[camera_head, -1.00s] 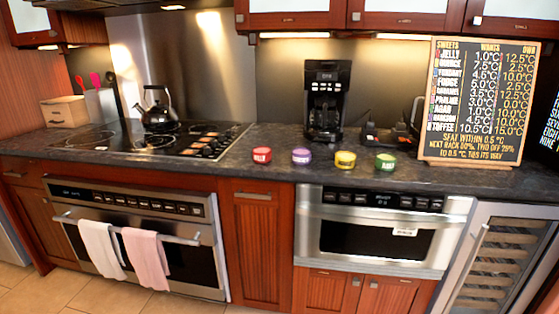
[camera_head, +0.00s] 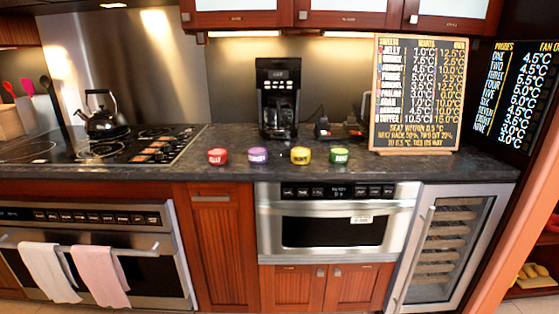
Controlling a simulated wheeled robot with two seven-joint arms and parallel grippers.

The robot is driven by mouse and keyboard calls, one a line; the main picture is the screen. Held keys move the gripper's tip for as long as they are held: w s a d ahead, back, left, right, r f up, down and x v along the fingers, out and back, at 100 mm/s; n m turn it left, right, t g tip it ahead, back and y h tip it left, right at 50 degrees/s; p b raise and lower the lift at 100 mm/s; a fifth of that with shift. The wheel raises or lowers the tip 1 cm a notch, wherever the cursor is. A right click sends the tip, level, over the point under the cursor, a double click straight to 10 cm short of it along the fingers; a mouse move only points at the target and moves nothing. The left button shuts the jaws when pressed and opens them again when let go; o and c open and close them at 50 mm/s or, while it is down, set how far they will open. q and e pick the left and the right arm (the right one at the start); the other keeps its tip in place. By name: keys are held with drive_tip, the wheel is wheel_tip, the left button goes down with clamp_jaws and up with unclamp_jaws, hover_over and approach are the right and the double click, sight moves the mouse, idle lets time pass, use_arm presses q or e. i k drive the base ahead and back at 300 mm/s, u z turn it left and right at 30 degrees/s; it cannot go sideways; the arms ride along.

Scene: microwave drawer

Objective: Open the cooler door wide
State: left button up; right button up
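The cooler (camera_head: 447,248) stands at the lower right, under the counter and right of the microwave drawer. Its glass door (camera_head: 456,240) has a steel frame and looks shut, with several shelves showing behind the glass. A long vertical bar handle (camera_head: 414,258) runs along the door's left side. Neither of my grippers is in the picture, and nothing touches the door.
The steel microwave drawer (camera_head: 333,225) is left of the cooler. Red, purple, yellow and green tins (camera_head: 217,157) stand on the counter (camera_head: 240,172). A menu board (camera_head: 417,95) stands above the cooler. An orange-brown panel (camera_head: 520,222) rises to its right, with shelves (camera_head: 538,270) beyond.

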sight(498, 192)
drive_tip(key=z, duration=1.35)
